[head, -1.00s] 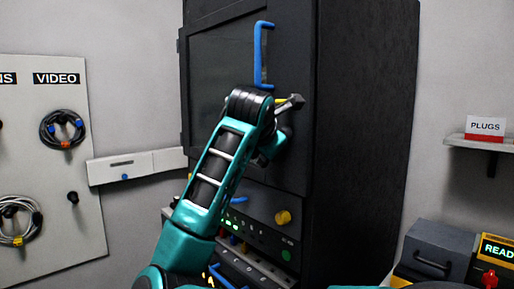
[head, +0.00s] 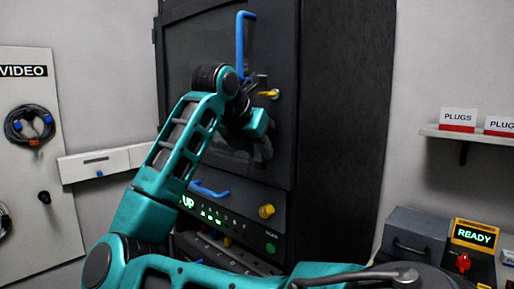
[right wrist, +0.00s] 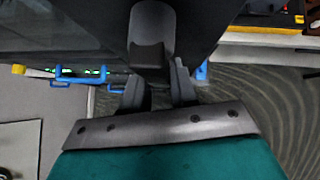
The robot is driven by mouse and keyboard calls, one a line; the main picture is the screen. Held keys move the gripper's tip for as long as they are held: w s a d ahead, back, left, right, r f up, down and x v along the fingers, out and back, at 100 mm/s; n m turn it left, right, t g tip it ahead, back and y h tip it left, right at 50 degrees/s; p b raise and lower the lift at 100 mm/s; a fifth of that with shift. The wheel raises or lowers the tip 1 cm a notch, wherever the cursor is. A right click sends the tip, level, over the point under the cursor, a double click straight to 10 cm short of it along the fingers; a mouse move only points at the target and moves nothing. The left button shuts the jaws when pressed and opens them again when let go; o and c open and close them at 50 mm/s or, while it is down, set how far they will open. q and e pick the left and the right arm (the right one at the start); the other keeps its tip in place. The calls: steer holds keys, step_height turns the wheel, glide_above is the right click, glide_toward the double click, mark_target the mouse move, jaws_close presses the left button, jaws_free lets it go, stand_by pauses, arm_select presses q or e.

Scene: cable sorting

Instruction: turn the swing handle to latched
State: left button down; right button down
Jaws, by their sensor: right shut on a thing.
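The swing handle is on the door of the tall dark cabinet (head: 340,120). In the head view my right gripper (head: 254,86) is at the door, just below the blue vertical bar (head: 240,45), and mostly hides the handle. A small yellow part (head: 267,94) shows at its right. In the right wrist view a dark grey block, apparently the handle's grip (right wrist: 151,35), lies at the fingers of my right gripper (right wrist: 160,90), which is shut on it. The handle's exact angle cannot be told. My left gripper is not in view.
Below the door are a blue handle (head: 209,189), a yellow knob (head: 267,211) and a lit green display. A panel with coiled cables (head: 32,125) stands at left. A shelf with PLUGS signs (head: 458,120) and a READY box (head: 474,235) are at right.

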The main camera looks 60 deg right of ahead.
stand_by(0.3)
steer(key=c, duration=1)
jaws_free()
steer(key=shift+o, duration=0.2)
steer(key=v, duration=1.3)
